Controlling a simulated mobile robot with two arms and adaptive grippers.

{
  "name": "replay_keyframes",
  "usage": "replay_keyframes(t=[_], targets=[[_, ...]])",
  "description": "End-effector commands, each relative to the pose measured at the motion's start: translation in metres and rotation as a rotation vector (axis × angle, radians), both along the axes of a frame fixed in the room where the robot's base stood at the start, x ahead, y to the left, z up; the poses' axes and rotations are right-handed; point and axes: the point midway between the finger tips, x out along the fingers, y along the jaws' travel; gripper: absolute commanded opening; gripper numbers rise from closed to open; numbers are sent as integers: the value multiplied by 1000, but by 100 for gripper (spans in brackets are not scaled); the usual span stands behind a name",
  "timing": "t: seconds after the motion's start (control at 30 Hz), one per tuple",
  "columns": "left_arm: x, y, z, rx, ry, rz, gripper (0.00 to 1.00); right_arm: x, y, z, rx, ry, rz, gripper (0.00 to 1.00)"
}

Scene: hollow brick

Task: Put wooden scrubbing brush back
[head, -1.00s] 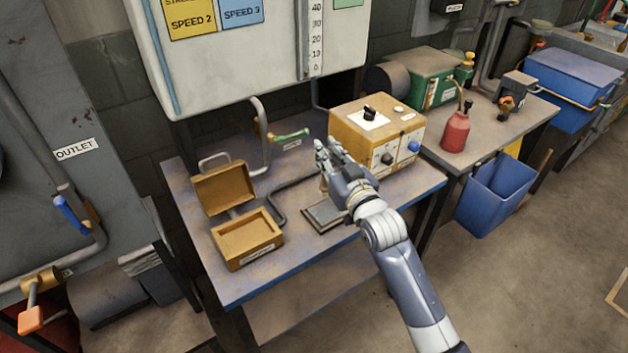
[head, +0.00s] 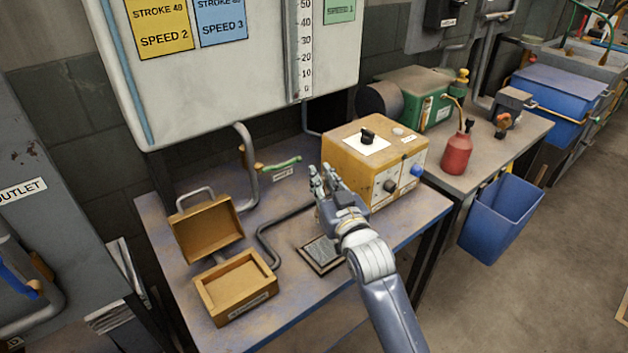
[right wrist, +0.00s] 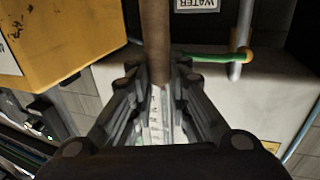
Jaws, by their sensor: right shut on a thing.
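My right gripper (head: 322,178) is raised above the workbench, just left of the yellow control box and above a small dark tray. In the right wrist view, my right gripper (right wrist: 158,78) is shut on a brown wooden rod (right wrist: 155,38), which looks like the handle of the wooden scrubbing brush. The rod runs up out of the picture, and no bristles show. In the head view the brush is mostly hidden by the hand. My left gripper is not in view.
The workbench (head: 172,262) holds an open wooden box (head: 212,308) at left, the dark tray (head: 322,270), a bent pipe and the yellow control box (head: 345,148). A red bottle (head: 457,155) and a green box stand on the bench at right. A blue bin (head: 500,220) hangs there.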

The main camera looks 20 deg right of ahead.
Motion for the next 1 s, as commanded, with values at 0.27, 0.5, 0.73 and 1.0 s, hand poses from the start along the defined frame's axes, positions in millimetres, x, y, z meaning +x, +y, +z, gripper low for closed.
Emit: replay_keyframes(t=[0.27, 0.5, 0.73, 1.0], targets=[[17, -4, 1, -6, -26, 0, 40, 24, 1, -12, 1, -1, 0, 0], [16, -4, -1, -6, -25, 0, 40, 48, 2, -29, 1, 1, 0, 0], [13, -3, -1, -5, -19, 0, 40, 54, 2, -35, 0, -2, 0, 0], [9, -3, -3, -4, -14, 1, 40, 54, 2, -39, 0, -1, 0, 0]])
